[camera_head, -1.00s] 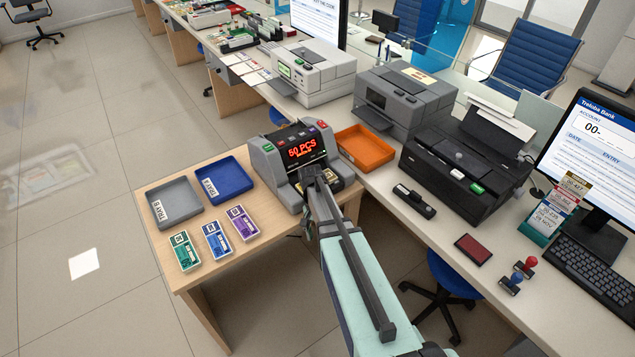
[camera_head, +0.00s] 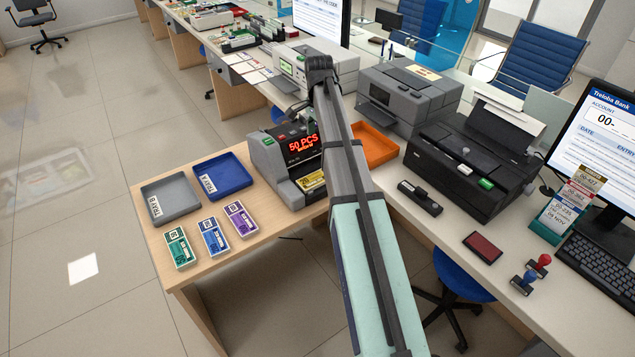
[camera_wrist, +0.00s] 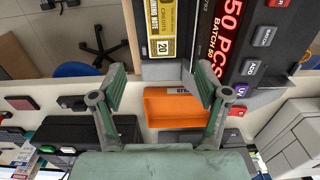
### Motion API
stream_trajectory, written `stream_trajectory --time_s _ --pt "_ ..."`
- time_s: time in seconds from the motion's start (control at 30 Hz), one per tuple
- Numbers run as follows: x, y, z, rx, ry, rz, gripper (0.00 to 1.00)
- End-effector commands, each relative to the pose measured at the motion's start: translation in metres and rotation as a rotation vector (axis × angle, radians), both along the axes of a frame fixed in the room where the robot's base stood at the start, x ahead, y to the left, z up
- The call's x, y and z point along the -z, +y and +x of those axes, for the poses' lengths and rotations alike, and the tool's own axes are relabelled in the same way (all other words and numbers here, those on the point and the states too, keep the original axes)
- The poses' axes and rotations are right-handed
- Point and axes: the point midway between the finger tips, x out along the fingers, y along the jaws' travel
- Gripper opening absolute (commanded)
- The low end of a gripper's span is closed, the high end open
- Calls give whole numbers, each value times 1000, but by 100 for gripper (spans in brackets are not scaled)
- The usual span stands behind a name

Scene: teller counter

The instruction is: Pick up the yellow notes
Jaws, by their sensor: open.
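The yellow notes (camera_head: 312,182) lie in the front pocket of the grey note counter (camera_head: 272,168), whose red display reads 50 PCS. The notes also show in the wrist view (camera_wrist: 161,30) at the top, with a yellow band marked 20. My gripper (camera_wrist: 160,84) is open and empty, its two fingers spread wide below the notes in that view. In the head view my gripper (camera_head: 319,68) is high over the counter, apart from the notes, and its fingertips are hard to make out.
A grey tray (camera_head: 181,207) and a blue tray (camera_head: 235,183) lie on the wooden desk. Green (camera_head: 178,248), blue (camera_head: 213,237) and purple (camera_head: 240,219) note bundles lie in front. An orange tray (camera_head: 377,156) sits right of the counter, with printers beyond it.

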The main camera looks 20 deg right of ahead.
Motion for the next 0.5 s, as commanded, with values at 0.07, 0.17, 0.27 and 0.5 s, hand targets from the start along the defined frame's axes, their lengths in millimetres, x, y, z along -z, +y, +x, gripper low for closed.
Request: stream_trajectory --time_s 0.07,0.17,0.27,0.5 --pt "8 0 -1 1 2 2 75" --pt "25 0 -2 0 4 1 75" --pt "43 1 -2 -1 4 1 75" --pt "84 0 -1 -1 4 1 75"
